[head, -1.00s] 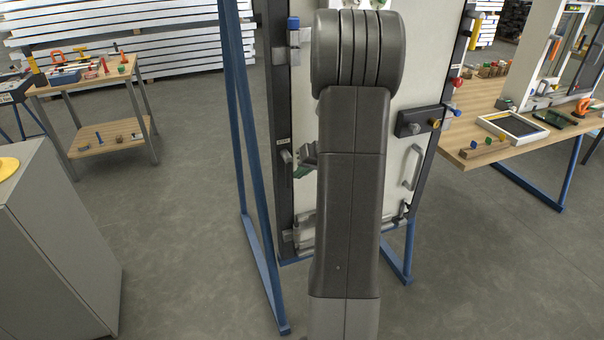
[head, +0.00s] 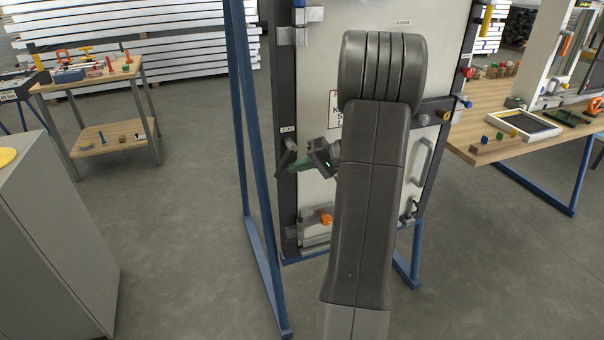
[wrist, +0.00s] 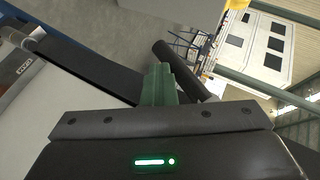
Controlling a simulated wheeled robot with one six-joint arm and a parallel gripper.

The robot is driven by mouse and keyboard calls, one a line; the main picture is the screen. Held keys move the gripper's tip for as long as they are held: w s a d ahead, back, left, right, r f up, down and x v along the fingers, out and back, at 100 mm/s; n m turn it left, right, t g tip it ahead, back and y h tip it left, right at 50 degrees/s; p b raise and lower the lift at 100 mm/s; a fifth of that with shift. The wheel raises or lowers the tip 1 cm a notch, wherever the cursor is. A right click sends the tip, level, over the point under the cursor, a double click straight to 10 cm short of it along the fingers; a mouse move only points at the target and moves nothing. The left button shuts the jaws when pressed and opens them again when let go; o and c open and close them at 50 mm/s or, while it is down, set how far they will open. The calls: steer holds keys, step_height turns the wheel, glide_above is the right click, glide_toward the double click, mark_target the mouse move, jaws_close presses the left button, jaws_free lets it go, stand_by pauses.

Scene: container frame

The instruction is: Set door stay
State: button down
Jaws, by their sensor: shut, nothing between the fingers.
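The door stay (head: 287,155), under a small label, is a grey-and-dark lever on the left post of the door frame. In the wrist view my gripper (wrist: 160,84) is shut and empty. A dark cylindrical grip (wrist: 181,69), probably the stay's handle, lies just beyond and right of the fingertips. I cannot tell whether they touch. The pale door panel (head: 325,65) stands in its dark frame, partly hidden by my arm.
Blue stand legs (head: 245,150) rise left of the door. An orange knob (head: 326,219) sits low on the panel, and a grab handle (head: 421,161) is at its right. A grey cabinet (head: 55,240) stands left; a wooden bench (head: 480,152) stands right. Floor between cabinet and stand is clear.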

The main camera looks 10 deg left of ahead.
steer(key=shift+s+a+r+m+g+y+b, duration=0.15)
steer(key=shift+s+a+m+g+y+b, duration=0.2)
steer(key=shift+a+y+b, duration=0.4)
steer(key=shift+s+a+r+m+g+y+b, duration=0.15)
steer(key=shift+s+a+y+b, duration=0.35)
steer(key=shift+y+b, duration=0.35)
steer(key=shift+a, duration=0.15)
steer(key=w+d+f+b, duration=0.1)
steer(key=d+f+b, duration=0.2)
steer(key=d, duration=0.9)
steer(key=shift+w, duration=0.2)
